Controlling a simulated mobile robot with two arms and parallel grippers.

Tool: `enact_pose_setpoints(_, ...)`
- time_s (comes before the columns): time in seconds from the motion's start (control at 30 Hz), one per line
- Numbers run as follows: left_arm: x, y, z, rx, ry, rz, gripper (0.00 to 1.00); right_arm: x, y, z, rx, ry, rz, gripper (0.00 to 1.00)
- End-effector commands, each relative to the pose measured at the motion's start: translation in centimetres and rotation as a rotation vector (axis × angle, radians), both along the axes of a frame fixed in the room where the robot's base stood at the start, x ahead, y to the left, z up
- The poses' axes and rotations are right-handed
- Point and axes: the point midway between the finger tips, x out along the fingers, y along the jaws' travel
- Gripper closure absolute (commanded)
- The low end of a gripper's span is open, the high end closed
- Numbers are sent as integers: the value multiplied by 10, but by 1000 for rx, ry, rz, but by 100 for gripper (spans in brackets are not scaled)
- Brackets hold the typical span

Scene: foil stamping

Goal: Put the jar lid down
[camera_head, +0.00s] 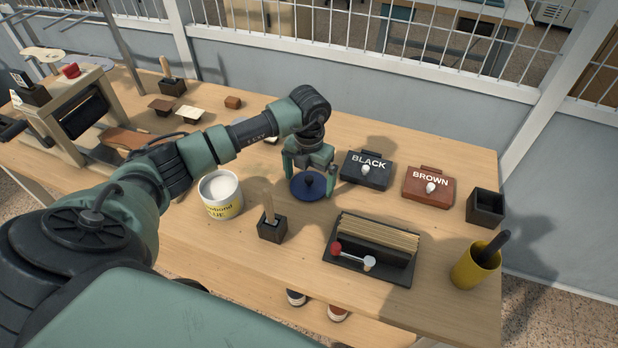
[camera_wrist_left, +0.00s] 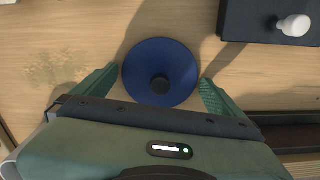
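The jar lid (camera_head: 311,187) is a dark blue disc with a black knob, lying flat on the wooden table to the right of the glue jar (camera_head: 222,207). The jar is white and yellow, with its pale contents showing at the open top. My left gripper (camera_head: 309,170) is above the lid, pointing down. In the left wrist view the lid (camera_wrist_left: 160,57) lies between the spread green fingers of the left gripper (camera_wrist_left: 158,92), and both fingers are clear of the knob. My right gripper is not in view.
A black case (camera_head: 366,172) marked BLACK stands close right of the lid, with a brown case (camera_head: 428,186) beyond. A small dark holder (camera_head: 272,229) and a dark tray (camera_head: 350,268) with upright strips stand in front. A yellow cup (camera_head: 473,268) is at the right edge.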

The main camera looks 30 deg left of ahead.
Motion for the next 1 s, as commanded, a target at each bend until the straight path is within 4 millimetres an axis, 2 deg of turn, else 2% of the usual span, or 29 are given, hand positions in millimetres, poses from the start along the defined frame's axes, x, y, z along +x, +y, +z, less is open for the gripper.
enact_pose_setpoints(0.23, 0, 0, 3, 0, 0, 0, 0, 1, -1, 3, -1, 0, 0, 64)
enact_pose_setpoints(0.33, 1, 0, 10, 0, -2, 0, 0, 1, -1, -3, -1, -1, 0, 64)
enact_pose_setpoints(0.8, 1, 0, 102, 0, -5, 0, 0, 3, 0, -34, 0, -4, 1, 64)
enact_pose_setpoints(1.0, 0, 0, 120, 0, 0, 0, 0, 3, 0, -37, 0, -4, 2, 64)
